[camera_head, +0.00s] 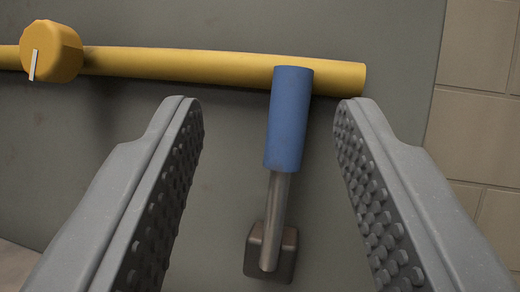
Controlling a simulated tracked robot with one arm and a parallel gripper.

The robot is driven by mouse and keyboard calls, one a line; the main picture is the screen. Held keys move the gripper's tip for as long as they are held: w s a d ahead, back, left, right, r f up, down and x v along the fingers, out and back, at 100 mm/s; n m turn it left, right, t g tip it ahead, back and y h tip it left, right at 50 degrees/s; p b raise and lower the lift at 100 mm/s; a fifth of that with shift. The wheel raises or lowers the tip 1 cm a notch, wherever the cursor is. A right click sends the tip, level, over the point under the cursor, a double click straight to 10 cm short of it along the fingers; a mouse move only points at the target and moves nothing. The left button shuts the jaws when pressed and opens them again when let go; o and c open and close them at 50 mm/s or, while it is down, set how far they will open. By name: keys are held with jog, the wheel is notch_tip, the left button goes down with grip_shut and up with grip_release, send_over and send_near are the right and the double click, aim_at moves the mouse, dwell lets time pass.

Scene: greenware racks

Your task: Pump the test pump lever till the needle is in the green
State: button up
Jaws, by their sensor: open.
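The test pump lever (279,190) has a blue grip (289,120) on a grey metal rod. The rod rises from a dark brown block (283,262) on a grey panel. The lever points up the picture, tilted slightly right. My gripper (270,110) is open, with one studded finger on each side of the lever. Clear gaps show between both fingers and the blue grip. The top of the grip overlaps the yellow pipe in the picture. No gauge, needle or green zone is in view.
A yellow pipe (180,66) runs across the upper part of the grey panel (380,35). A yellow knob (52,50) with a white mark sits at its left. A tiled wall (480,130) shows beyond the panel's right edge.

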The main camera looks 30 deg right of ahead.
jog(key=shift+s+f, duration=0.1)
jog(key=v, duration=1.3)
jog(key=shift+s+a+f, duration=0.15)
jog(key=shift+a, duration=0.05)
jog(key=shift+p, duration=0.3)
jog(key=w+a+r+g+y+p, duration=0.15)
jog(key=a+r, duration=0.25)
jog(key=r, duration=0.5)
jog(key=w+a+r+y+p, duration=0.1)
jog(key=w+a+r+y, duration=0.2)
jog(key=r, duration=0.7)
jog(key=w+a+r+g+y+p, duration=0.1)
jog(key=a+r+y, duration=0.1)
jog(key=a+r, duration=0.55)
jog(key=s+a+r+n+g+y+p, duration=0.1)
jog(key=s+a+r, duration=0.1)
jog(key=s+r, duration=0.35)
jog(key=s+a+r+n+g+y+p, duration=0.1)
jog(key=s+a+r, duration=0.15)
jog(key=r, duration=0.55)
jog(key=s+a+r+n+g+y+p, duration=0.1)
jog(key=s+a+r, duration=0.1)
jog(key=s+r, duration=0.2)
jog(key=s+a+r+g, duration=0.1)
jog(key=s+r, duration=0.4)
jog(key=s, duration=0.6)
jog(key=shift+a+r+n+y+p, duration=0.25)
jog(key=shift+a+n+y+p, duration=0.1)
jog(key=shift+n, duration=0.05)
